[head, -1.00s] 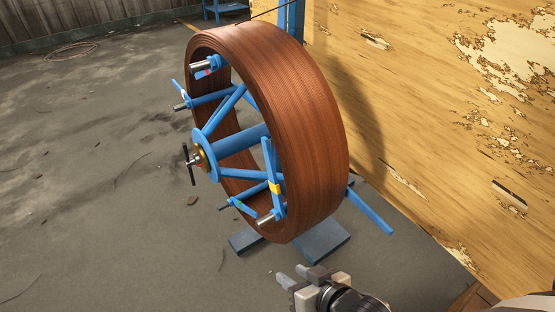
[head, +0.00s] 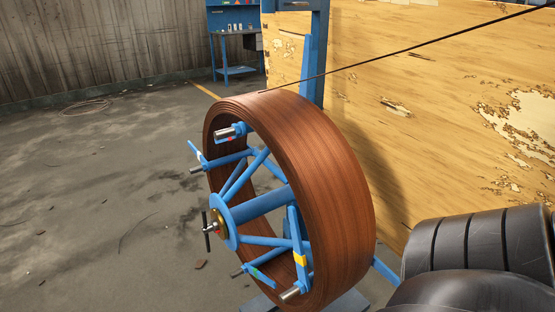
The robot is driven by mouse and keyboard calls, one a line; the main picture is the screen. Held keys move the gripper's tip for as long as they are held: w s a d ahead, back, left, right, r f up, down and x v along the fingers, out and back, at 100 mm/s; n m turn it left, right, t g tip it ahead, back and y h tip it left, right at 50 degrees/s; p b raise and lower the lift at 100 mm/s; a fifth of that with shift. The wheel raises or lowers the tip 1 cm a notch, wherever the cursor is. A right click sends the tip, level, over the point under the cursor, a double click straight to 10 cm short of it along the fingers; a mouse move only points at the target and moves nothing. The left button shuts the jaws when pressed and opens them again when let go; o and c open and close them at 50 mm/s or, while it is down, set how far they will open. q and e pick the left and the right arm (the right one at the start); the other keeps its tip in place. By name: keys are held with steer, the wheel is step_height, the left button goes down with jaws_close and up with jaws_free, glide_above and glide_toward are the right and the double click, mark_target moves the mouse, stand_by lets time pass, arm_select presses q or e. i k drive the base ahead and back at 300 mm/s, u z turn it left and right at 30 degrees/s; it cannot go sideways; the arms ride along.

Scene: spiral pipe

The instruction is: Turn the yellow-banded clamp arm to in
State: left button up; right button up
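The yellow-banded clamp arm (head: 298,250) is a blue bar with a yellow band near its lower end. It stands roughly upright at the lower right of the blue spoked hub (head: 222,222), across the near face of the brown coil (head: 340,215). The coil stands on edge around the hub. Neither gripper is in view. Black ribbed segments of my own arm (head: 480,240) fill the lower right corner, well to the right of the clamp arm.
A T-handle (head: 208,230) sticks out from the hub. A dark strand runs from the coil's top to the upper right. A plywood wall (head: 430,110) stands behind; open floor lies left.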

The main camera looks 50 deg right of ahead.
mark_target(300, 259)
steer(key=i, duration=2.95)
steer(key=z, duration=3.75)
steer(key=i, duration=0.5)
steer(key=u, duration=0.05)
